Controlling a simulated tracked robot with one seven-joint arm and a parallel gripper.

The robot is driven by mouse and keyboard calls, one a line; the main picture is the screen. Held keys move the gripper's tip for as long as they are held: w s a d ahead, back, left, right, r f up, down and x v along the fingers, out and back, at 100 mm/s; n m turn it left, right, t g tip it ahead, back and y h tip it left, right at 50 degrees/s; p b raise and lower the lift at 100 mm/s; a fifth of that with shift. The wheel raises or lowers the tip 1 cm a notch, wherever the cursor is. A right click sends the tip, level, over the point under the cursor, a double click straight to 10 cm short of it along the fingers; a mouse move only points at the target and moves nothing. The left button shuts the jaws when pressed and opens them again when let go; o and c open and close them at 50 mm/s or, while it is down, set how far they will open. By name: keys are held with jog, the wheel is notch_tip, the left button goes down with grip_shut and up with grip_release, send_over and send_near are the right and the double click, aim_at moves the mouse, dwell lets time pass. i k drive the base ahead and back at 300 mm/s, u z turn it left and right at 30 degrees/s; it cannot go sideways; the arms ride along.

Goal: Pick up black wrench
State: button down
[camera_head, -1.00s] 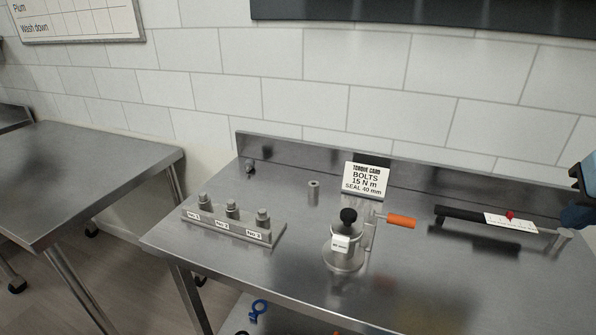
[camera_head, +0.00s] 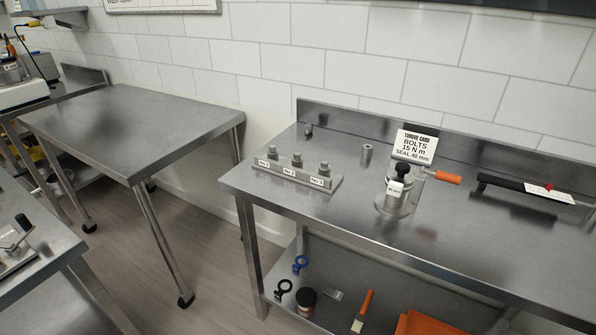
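A long tool with a black handle (camera_head: 502,183), a white scale and a red mark lies on the right of the steel table (camera_head: 330,222), reaching toward the right edge of the view. Which of the two black things is called the black wrench I cannot tell for sure. My gripper is not in view.
On the table stand a bolt block (camera_head: 297,178), a metal pot with a black knob (camera_head: 396,198) and orange handle (camera_head: 447,178), and a torque card (camera_head: 415,146). The shelf holds a jar (camera_head: 306,300), a brush (camera_head: 363,312) and an orange tray (camera_head: 425,324). Floor shows at left.

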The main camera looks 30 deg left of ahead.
aim_at(483, 179)
jog(key=z, duration=0.05)
jog(key=i, duration=0.1)
jog(key=u, duration=2.65)
jog(key=k, duration=0.85)
jog(key=z, duration=0.7)
jog(key=i, duration=0.95)
jog(key=z, duration=0.05)
